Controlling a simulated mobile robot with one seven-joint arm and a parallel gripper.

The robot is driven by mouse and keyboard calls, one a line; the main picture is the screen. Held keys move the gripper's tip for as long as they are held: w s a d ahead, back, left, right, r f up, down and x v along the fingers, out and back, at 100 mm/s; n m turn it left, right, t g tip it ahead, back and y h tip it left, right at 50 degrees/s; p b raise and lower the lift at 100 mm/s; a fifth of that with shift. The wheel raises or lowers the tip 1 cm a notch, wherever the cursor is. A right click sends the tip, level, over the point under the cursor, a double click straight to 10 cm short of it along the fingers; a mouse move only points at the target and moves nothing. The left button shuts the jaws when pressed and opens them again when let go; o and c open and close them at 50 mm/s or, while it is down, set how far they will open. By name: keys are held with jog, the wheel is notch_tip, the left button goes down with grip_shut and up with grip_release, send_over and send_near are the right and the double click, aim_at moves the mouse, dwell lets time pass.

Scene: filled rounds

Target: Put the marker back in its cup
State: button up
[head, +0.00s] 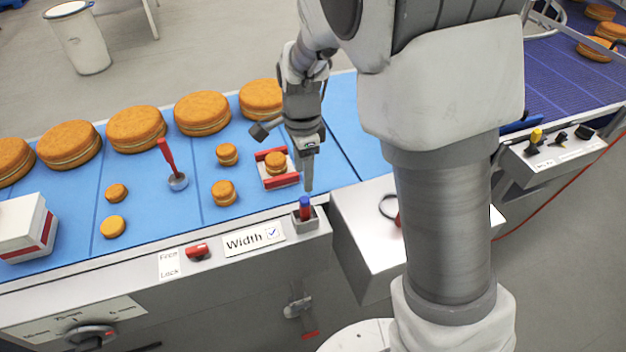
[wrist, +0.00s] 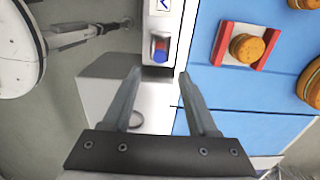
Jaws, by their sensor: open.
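The marker (head: 305,206), red with a blue top, stands upright in a small grey square cup (head: 312,224) on the conveyor's front ledge. In the wrist view the marker (wrist: 160,50) shows just beyond my fingertips, seen from above. My gripper (head: 309,186) is over the ledge close above the marker. In the wrist view my gripper (wrist: 160,72) has its two fingers spread apart with nothing between them. The fingers do not visibly touch the marker. The marker's lower end is hidden inside the cup.
A red-and-white gauge holding a small round cake (head: 275,163) lies on the blue belt (head: 335,140) behind the cup. A red-handled tool (head: 168,160) and several cakes are further left. A "Width" sign (head: 254,239) with a tick is left of the cup.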

jog(key=s+d+r+n+t, duration=0.2)
jog(key=s+d+r+n, duration=0.4)
jog(key=s+r+n, duration=0.1)
jog(key=s+d+r+n+t, duration=0.3)
jog(key=s+d+r+n, duration=0.3)
jog(key=s+r, duration=0.4)
jog(key=shift+s+d+n+t, duration=0.25)
jog(key=shift+s+n+t, duration=0.05)
jog(key=shift+s+n, duration=0.6)
jog(key=shift+d+r, duration=0.15)
